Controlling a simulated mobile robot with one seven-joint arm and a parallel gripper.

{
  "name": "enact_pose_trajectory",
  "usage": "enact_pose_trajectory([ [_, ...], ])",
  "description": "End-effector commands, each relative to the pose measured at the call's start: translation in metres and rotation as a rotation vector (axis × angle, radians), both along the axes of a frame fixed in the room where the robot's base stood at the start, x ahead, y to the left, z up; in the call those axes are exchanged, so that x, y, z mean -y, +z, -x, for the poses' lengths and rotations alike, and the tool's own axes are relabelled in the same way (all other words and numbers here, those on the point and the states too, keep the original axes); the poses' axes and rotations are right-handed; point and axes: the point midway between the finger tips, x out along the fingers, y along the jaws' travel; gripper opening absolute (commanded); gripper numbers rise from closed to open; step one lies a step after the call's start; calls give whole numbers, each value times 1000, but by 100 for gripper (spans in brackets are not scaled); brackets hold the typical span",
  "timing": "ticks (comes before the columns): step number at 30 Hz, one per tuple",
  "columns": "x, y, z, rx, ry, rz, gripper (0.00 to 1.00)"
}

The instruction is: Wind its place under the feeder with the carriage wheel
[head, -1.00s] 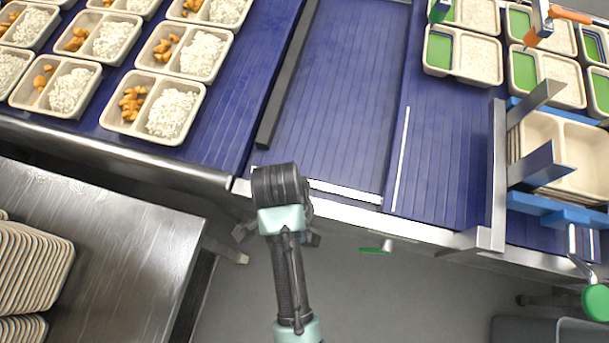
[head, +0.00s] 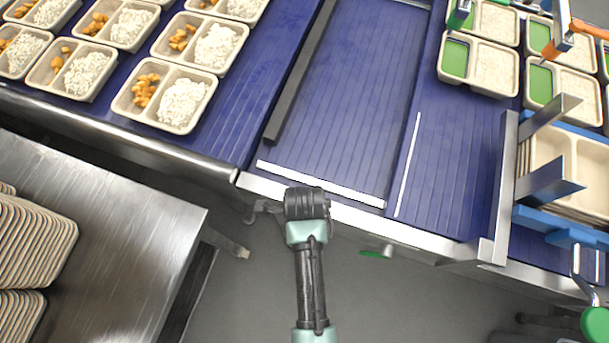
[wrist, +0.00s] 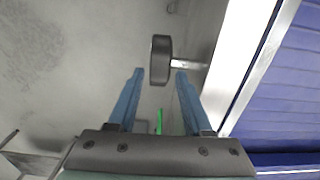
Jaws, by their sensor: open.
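The carriage wheel (wrist: 159,58), seen in the wrist view, is a dark grey disc on a short silver shaft that comes from the conveyor side. My gripper (wrist: 160,73) is open, with its blue fingers on either side of the wheel's near part in the picture; I see no contact. In the head view my gripper (head: 306,208) is at the conveyor's front edge, its fingers mostly hidden under the wrist. A dark shape left of it there is too unclear to name. A blue frame (head: 560,222) with upright grey guides holds a stack of empty trays at the right.
The blue conveyor (head: 345,95) is clear in its middle lane. Filled trays (head: 168,95) stand at the left and green-and-rice trays (head: 480,65) at the upper right. A steel table (head: 120,220) is at lower left. A crank with a green knob (head: 597,322) is at lower right.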

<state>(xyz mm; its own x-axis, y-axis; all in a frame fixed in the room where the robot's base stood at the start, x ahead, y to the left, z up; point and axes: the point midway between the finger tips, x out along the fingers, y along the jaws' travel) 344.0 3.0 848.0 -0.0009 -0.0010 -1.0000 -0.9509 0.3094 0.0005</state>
Motion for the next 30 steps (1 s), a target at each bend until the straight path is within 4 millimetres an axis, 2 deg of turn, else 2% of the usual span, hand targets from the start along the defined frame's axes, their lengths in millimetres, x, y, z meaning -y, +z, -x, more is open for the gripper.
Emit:
enact_pose_trajectory([
  [3,-1,-21,0,-2,2,-1,50],
  [9,0,-39,-1,1,1,0,50],
  [20,0,-43,-1,2,2,0,50],
  [28,0,-42,-1,2,2,0,1],
  [30,0,-42,-1,2,2,0,0],
])
